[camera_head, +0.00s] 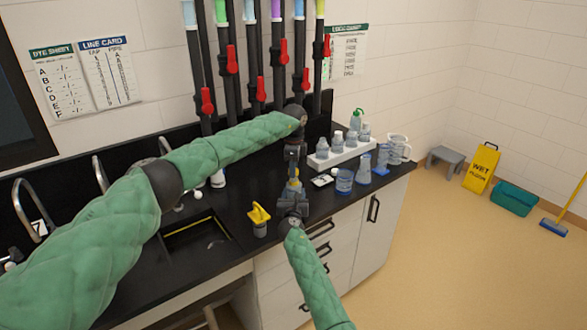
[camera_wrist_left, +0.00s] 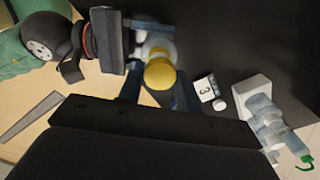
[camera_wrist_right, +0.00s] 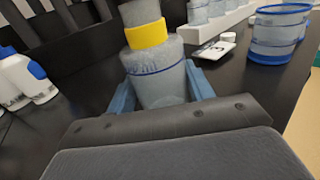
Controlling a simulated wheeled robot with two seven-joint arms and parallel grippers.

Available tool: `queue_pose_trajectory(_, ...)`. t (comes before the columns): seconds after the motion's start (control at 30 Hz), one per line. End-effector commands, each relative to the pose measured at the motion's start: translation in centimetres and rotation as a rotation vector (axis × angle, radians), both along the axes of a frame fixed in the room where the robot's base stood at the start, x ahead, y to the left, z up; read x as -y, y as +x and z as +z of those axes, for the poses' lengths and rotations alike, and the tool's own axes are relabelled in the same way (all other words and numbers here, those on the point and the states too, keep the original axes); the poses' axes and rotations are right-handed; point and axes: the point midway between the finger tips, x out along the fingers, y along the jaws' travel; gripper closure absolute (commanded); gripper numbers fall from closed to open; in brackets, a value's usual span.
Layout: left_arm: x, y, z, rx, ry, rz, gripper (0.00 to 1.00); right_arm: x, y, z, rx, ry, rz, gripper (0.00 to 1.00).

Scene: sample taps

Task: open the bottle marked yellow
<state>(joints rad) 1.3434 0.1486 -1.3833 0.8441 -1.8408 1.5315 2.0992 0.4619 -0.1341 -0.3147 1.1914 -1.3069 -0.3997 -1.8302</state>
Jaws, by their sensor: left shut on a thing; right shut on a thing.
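The bottle with the yellow band (camera_wrist_right: 148,34) stands upright over the counter, its grey translucent body (camera_wrist_right: 160,78) between the blue fingers of my right gripper (camera_wrist_right: 162,92). In the head view my right gripper (camera_head: 292,203) reaches it from the front. A pale top part (camera_wrist_right: 140,10) shows above the band, cut off by the frame edge. My left gripper (camera_wrist_left: 158,92) comes from above and is shut on the bottle's top. In the left wrist view the yellow part (camera_wrist_left: 160,74) shows between its fingers; the grip itself is partly hidden.
A yellow-topped container (camera_head: 259,219) stands by the sink (camera_head: 197,240). A white rack (camera_head: 342,154) of bottles, blue-rimmed cups (camera_head: 344,182) and a small white card (camera_head: 322,181) are to the right. Taps with red handles (camera_head: 207,100) line the wall behind.

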Motion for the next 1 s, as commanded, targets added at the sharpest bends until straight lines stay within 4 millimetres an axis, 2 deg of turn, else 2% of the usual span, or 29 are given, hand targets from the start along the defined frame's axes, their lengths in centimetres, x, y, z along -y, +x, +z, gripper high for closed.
queue_pose_trajectory(0.17,0.0,0.1,0.9,0.001,0.000,0.000,0.93,0.0,0.0,-0.1,-0.001,0.000,0.000,1.00)
queue_pose_trajectory(0.43,0.0,0.1,3.7,0.001,0.001,0.000,0.93,0.0,0.0,-0.1,-0.001,0.000,0.000,1.00)
queue_pose_trajectory(0.67,0.0,0.0,4.0,0.000,0.000,0.000,0.93,0.0,0.0,-0.1,-0.001,0.000,0.000,1.00)
queue_pose_trajectory(0.7,0.0,0.0,4.0,0.000,0.000,0.000,0.93,0.0,0.0,-0.1,-0.001,0.000,0.000,0.46)
queue_pose_trajectory(0.8,0.0,0.0,4.0,0.000,0.000,0.000,0.93,0.0,0.0,0.0,-0.001,0.000,0.000,0.26)
queue_pose_trajectory(0.83,0.0,0.0,4.0,0.000,0.000,0.000,0.93,0.0,0.0,0.0,-0.001,0.000,0.000,0.22)
queue_pose_trajectory(1.0,0.0,0.0,4.0,0.000,0.000,0.000,0.93,0.0,0.0,0.0,0.000,0.000,0.000,0.22)
